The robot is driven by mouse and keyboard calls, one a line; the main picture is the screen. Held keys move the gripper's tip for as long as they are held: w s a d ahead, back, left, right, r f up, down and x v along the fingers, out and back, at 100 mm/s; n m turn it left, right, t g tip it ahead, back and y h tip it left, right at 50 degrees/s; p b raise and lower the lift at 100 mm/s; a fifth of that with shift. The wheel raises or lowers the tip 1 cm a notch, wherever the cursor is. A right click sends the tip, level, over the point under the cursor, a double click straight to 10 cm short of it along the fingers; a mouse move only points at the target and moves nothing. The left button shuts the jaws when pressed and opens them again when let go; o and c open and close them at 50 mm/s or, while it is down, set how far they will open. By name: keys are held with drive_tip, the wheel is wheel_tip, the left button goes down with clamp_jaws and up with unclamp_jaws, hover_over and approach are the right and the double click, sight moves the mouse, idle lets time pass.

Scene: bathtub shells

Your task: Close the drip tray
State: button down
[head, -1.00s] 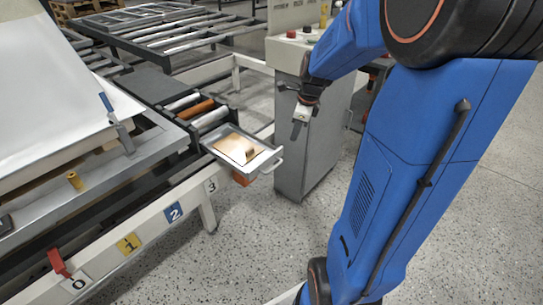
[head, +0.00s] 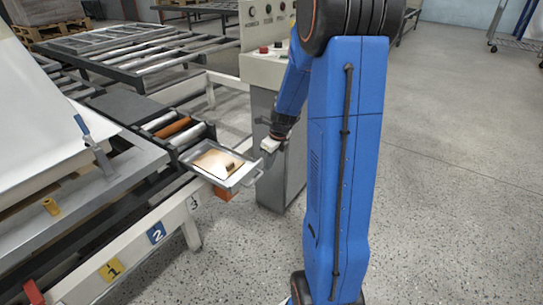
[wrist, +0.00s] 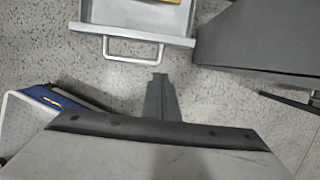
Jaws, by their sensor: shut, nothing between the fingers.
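The drip tray (head: 232,178) is a shallow grey metal tray that sticks out from the end of the roller frame, so it stands open. A copper-coloured sheet (head: 210,161) with a curled piece lies in it. The tray's bar handle (wrist: 132,50) shows in the wrist view at the tray's front edge. My gripper (head: 267,158) is shut and empty, just beyond the handle's outer side in the head view. In the wrist view its fingers (wrist: 157,80) point toward the handle, slightly right of its middle, with floor visible between; I cannot tell whether they touch.
A grey control cabinet (head: 278,110) with buttons stands close behind my gripper. The frame's numbered side rail (head: 135,249) runs to the lower left. Speckled floor (head: 450,200) is open at right.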

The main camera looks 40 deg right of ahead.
sight(261, 162)
drive_tip(key=shift+w+a+f, duration=0.25)
drive_tip(key=shift+w, duration=0.45)
drive_tip(key=shift+w+a+f, duration=0.25)
drive_tip(key=shift+w, duration=0.45)
drive_tip(key=shift+w+a+f, duration=0.25)
drive_tip(key=shift+w, duration=0.45)
